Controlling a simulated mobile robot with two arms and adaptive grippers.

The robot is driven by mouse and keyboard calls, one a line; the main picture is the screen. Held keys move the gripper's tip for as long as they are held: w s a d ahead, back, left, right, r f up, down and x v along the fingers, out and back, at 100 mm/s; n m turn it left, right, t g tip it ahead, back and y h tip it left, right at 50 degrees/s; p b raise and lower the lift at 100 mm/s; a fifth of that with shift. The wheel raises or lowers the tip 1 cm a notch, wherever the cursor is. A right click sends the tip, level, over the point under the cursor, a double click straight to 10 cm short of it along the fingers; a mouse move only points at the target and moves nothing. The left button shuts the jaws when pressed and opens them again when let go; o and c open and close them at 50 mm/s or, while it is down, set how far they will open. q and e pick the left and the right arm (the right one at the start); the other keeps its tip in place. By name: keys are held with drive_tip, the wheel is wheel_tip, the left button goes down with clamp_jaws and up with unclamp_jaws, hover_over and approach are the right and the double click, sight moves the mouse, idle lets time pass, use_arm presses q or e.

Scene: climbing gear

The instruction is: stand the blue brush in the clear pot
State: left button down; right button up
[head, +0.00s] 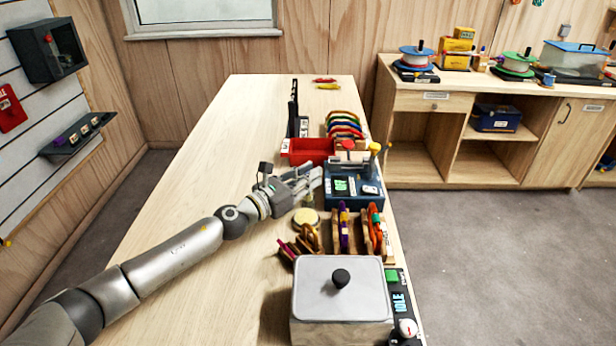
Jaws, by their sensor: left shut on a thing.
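My left gripper (311,180) reaches over the long wooden table, at the left edge of a dark blue device (353,188). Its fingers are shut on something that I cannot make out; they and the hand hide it. I cannot pick out a blue brush with certainty in the head view. I cannot pick out a clear pot with certainty either. My right gripper is not in view.
A red bin (307,151) and coloured carabiners (344,124) lie beyond the gripper. Wooden racks with slings (343,228) and a lidded grey box (342,290) stand nearer. The table's left side (225,135) is clear. A bench (425,100) with spools stands at the back right.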

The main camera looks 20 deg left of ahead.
use_arm(q)
drive_tip(key=c, duration=1.3)
unclamp_jaws()
drive_tip(key=shift+v, duration=6.05)
drive_tip(key=shift+r, duration=0.1)
